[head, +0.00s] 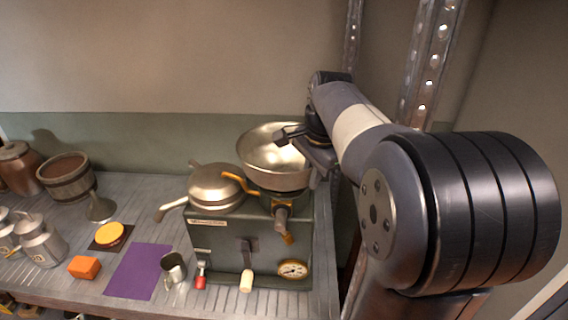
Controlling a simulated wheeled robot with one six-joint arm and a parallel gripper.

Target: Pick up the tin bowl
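The tin bowl (262,168), wide, round and silvery, is at the top right of a grey-green boxy appliance (225,250). It looks roughly level. I cannot tell whether it rests on the appliance or is slightly above it. My gripper (301,146) is at the bowl's right rim, with one dark finger reaching over the bowl's inside. The other finger is mostly hidden by the gripper body and rim. I cannot tell whether the fingers are closed on the rim.
A lidded pan (214,187) stands left of the bowl. A metal cup (173,268), purple mat (138,271), orange block (84,267) and wooden bucket (68,180) are on the grey counter. A perforated metal post (428,65) rises behind my arm.

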